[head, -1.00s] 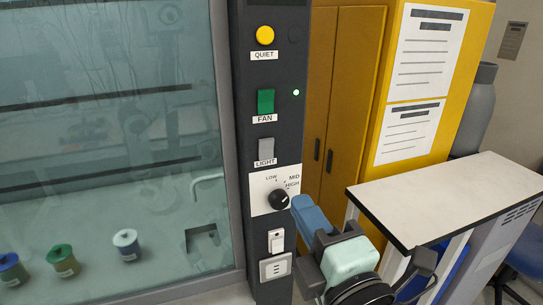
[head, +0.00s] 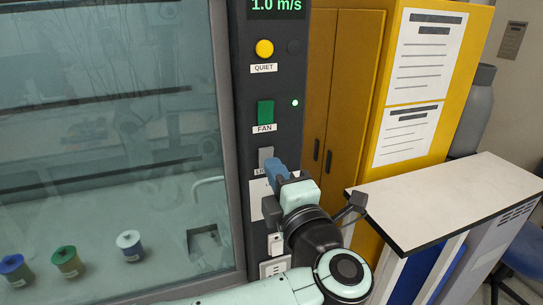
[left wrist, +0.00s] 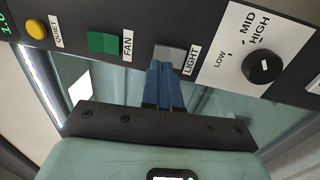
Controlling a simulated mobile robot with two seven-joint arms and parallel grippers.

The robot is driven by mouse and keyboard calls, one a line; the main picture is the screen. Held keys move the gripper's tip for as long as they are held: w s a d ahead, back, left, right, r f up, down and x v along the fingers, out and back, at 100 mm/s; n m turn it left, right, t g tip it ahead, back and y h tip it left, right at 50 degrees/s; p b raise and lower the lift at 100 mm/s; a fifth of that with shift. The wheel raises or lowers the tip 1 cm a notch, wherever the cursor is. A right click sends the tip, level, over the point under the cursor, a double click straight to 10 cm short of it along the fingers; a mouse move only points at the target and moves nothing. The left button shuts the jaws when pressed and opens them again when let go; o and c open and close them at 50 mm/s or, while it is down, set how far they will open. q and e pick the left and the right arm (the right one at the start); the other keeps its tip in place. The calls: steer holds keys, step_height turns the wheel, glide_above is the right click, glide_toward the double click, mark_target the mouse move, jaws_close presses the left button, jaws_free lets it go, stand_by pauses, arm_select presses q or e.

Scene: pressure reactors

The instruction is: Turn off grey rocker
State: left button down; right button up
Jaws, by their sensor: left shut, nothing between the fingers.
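The grey rocker (head: 265,155) labelled LIGHT is on the dark control column, below the green FAN rocker. In the head view its lower part and its label are partly covered by my left gripper (head: 272,168). In the left wrist view the grey rocker (left wrist: 169,56) shows just beyond the blue fingertips (left wrist: 165,72). My left gripper is shut and empty, its fingers pointing at the panel at the rocker's lower edge. I cannot tell whether the tips touch it. My right gripper is not in view.
Close by are the green FAN rocker (head: 265,112), the yellow QUIET button (head: 264,48) and the black LOW/MID/HIGH knob (left wrist: 263,66). A glass sash (head: 110,120) is left of the column. A yellow cabinet (head: 400,60) and a white-topped bench (head: 440,205) stand to the right.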

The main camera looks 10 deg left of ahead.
arm_select(q)
steer(key=shift+x, duration=1.25)
steer(key=shift+s, duration=0.1)
steer(key=shift+r, duration=0.1)
steer(key=shift+a, duration=0.1)
